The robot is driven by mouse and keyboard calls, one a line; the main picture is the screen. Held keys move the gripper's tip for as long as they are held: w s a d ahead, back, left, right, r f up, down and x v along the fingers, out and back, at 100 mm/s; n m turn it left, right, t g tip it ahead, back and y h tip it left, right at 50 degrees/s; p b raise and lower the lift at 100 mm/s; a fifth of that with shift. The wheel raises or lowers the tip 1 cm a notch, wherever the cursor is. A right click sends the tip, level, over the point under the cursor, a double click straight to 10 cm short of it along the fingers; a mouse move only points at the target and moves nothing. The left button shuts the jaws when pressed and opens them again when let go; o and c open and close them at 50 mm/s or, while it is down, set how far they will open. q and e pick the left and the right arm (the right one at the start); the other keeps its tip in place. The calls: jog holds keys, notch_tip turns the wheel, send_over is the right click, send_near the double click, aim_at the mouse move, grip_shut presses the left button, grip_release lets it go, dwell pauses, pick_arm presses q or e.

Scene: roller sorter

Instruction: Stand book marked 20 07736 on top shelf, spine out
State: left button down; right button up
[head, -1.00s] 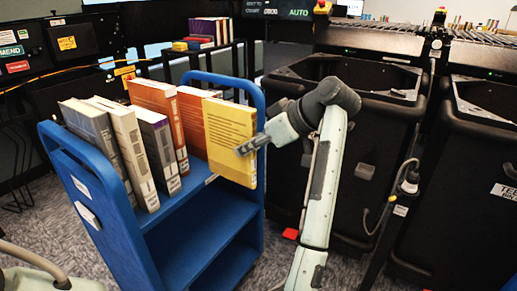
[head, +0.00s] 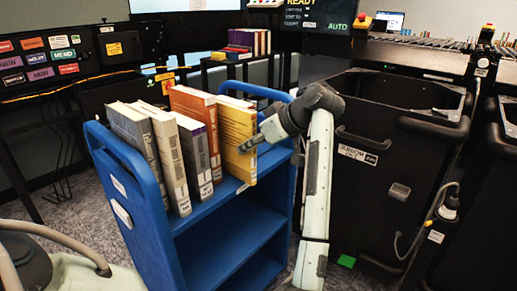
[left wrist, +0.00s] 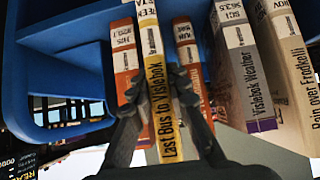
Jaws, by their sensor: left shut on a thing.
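A yellow book (head: 238,140) is upright at the right part of the blue cart's top shelf (head: 205,205), with an orange book on each side. In the left wrist view the yellow book (left wrist: 158,55) shows its spine towards me, reading "Last Bus to Vislebok". Its spine stands a little forward of its neighbours. I cannot read the number 20 07736 on it. My left gripper (head: 250,146) is shut on the spine edge of the yellow book; its fingers (left wrist: 160,88) press both sides. Whether the book's base rests on the shelf is unclear. My right gripper is not in view.
Grey, cream and orange books (head: 195,105) stand to the left on the same shelf. The cart's blue end panels (head: 135,200) rise at both ends. A black bin (head: 375,150) stands close on the right. A small rack of books (head: 248,42) is behind.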

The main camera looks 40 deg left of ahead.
aim_at(255, 129)
pick_arm(q)
jog(key=shift+w+a, duration=0.2)
jog(key=shift+a, duration=2.45)
jog(key=shift+f, duration=0.45)
jog(key=c, duration=1.4)
grip_release()
jog(key=shift+f, duration=0.1)
jog(key=shift+o, duration=0.2)
jog(key=shift+d, duration=0.1)
jog(key=v, duration=1.2)
